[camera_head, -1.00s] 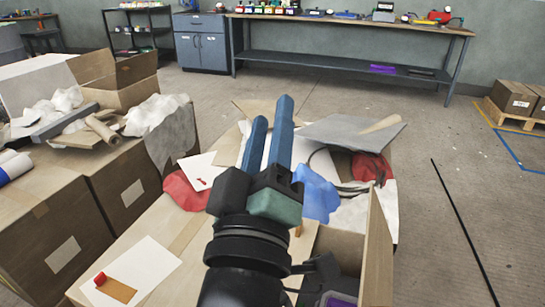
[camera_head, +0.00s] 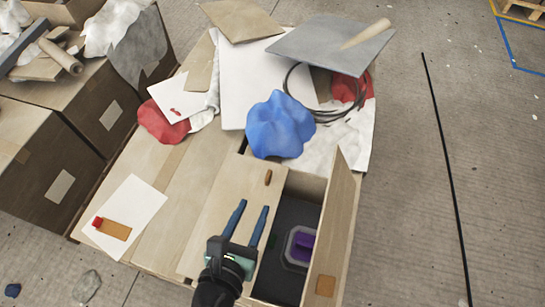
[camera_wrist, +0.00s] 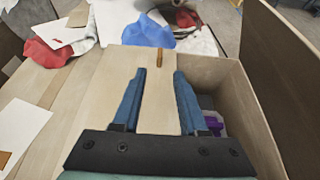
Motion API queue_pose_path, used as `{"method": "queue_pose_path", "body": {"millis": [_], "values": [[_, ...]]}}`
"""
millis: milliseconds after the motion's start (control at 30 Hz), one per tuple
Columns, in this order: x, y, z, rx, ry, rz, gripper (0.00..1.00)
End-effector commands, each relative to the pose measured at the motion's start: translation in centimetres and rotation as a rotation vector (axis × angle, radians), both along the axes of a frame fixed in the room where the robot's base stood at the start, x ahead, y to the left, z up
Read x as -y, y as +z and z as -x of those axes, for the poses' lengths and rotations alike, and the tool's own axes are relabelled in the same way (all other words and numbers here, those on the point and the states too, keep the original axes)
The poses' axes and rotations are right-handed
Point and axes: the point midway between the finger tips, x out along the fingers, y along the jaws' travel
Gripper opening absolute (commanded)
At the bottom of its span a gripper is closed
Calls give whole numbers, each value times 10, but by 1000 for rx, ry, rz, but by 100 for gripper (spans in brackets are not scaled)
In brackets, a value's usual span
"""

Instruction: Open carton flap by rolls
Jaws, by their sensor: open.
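An open-topped carton (camera_head: 344,222) stands in front of me, with a raised flap on its right side. A pale flap (camera_head: 232,207) lies flat over its left part, with a small brown tab (camera_head: 268,177) near its far right corner. The flap (camera_wrist: 151,82) and tab (camera_wrist: 159,56) also show in the wrist view. My gripper (camera_head: 252,205) is open and empty over the flat flap, its fingers pointing towards the tab, which lies beyond the fingertips. I cannot tell how high the fingers are above the flap. A tan roll (camera_head: 367,33) lies on a grey board.
A purple object (camera_head: 301,246) sits inside the carton. A blue cloth (camera_head: 280,127), red cloth (camera_head: 162,122) and black cable coil (camera_head: 312,103) lie beyond. Large brown boxes (camera_head: 40,170) stand left, with another roll (camera_head: 60,57) on top.

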Motion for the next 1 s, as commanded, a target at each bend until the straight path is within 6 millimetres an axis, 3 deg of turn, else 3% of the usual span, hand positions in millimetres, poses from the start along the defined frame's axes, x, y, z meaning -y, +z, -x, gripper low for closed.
{"method": "queue_pose_path", "body": {"millis": [400,600,1000], "values": [[24,-31,-72,5,-6,-3,42],[32,-43,-98,5,-5,-4,42],[36,-46,-109,4,-3,-6,42]]}}
